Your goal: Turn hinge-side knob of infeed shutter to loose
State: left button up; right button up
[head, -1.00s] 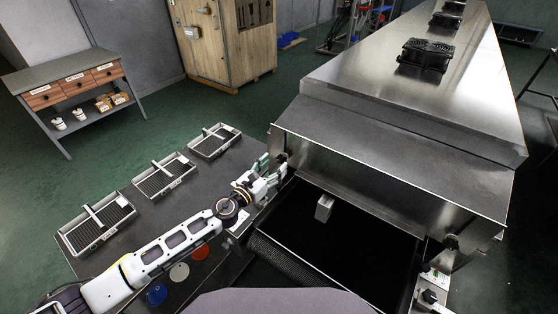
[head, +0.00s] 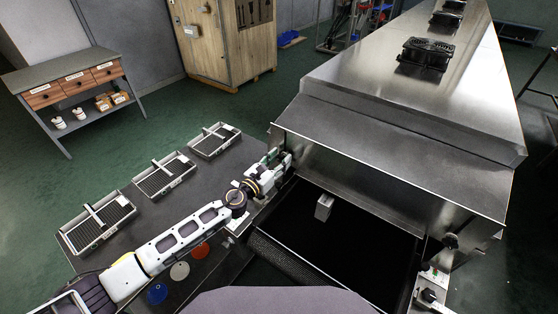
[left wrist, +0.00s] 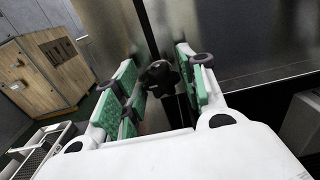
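The infeed shutter (head: 390,178) is a steel panel across the front of the dryer, above the dark infeed opening. A dark lobed knob (left wrist: 158,76) shows in the left wrist view, in front of a vertical edge between steel panels. My left gripper (head: 277,160) is at the shutter's left end in the head view. In the left wrist view its green-padded fingers are apart, one on each side of the knob; I cannot tell whether they touch it. In the head view the gripper hides this knob. Another dark knob (head: 450,241) sits at the shutter's right end. My right gripper is not in view.
A grey table (head: 125,190) at the left bears several wire-mesh trays and coloured discs. A small grey block (head: 324,207) stands in the infeed opening. A control box (head: 432,290) is at the lower right. A wooden cabinet (head: 225,45) stands behind.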

pick_arm(q)
jog(key=c, duration=0.4)
jog(key=shift+c, duration=0.5)
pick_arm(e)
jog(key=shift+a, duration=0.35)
